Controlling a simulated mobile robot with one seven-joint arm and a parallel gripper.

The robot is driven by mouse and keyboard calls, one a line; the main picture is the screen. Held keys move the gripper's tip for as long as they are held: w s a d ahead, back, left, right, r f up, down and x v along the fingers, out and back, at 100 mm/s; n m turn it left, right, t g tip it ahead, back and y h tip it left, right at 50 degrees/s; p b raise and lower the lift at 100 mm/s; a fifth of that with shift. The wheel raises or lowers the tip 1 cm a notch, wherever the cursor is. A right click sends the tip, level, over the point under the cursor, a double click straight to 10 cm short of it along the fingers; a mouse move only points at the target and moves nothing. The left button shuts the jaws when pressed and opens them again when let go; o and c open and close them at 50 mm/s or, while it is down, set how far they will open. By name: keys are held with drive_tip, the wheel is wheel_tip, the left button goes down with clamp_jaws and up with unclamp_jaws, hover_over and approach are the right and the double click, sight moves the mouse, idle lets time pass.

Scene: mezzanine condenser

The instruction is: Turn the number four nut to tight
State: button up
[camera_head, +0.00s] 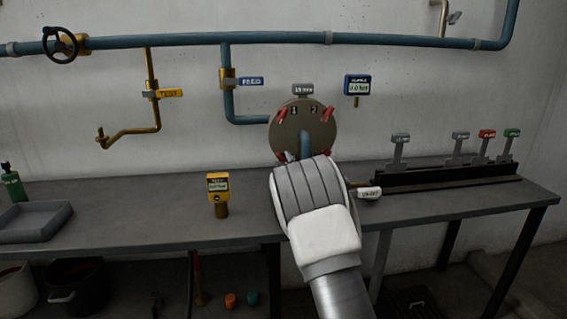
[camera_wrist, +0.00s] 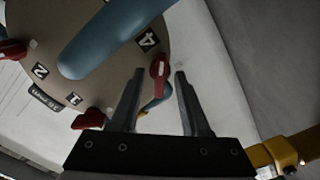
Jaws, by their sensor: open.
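The round brown cover plate (camera_head: 291,132) stands on the wall side of the bench, with red nuts around its rim and number labels on its face. In the wrist view, the number four label (camera_wrist: 148,41) is next to a red nut (camera_wrist: 159,69). My gripper (camera_wrist: 159,73) is open, with one finger on each side of this nut in the picture. I cannot tell whether the fingers touch it or how deep they reach.
A blue pipe (camera_wrist: 110,35) sticks out from the plate's middle. Other red nuts (camera_wrist: 90,118) sit along the rim. A yellow gauge (camera_head: 218,187) stands on the bench left of my arm. A dark rack (camera_head: 440,178) with tagged handles stands at right.

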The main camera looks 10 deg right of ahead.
clamp_jaws()
drive_tip(key=shift+f+m+b, duration=0.1)
drive_tip(key=shift+m+b, duration=0.2)
drive_tip(key=shift+b, duration=0.05)
drive_tip(key=m+b, duration=0.2)
drive_tip(key=m, duration=0.1)
drive_tip(key=m+b, duration=0.3)
drive_tip(key=m, duration=0.1)
drive_tip(key=shift+d, duration=0.1)
drive_tip(key=m+b, duration=0.3)
drive_tip(key=m, duration=0.2)
drive_tip(key=shift+m, duration=0.3)
drive_tip(key=shift+m+b, duration=0.55)
drive_tip(key=shift+m, duration=0.75)
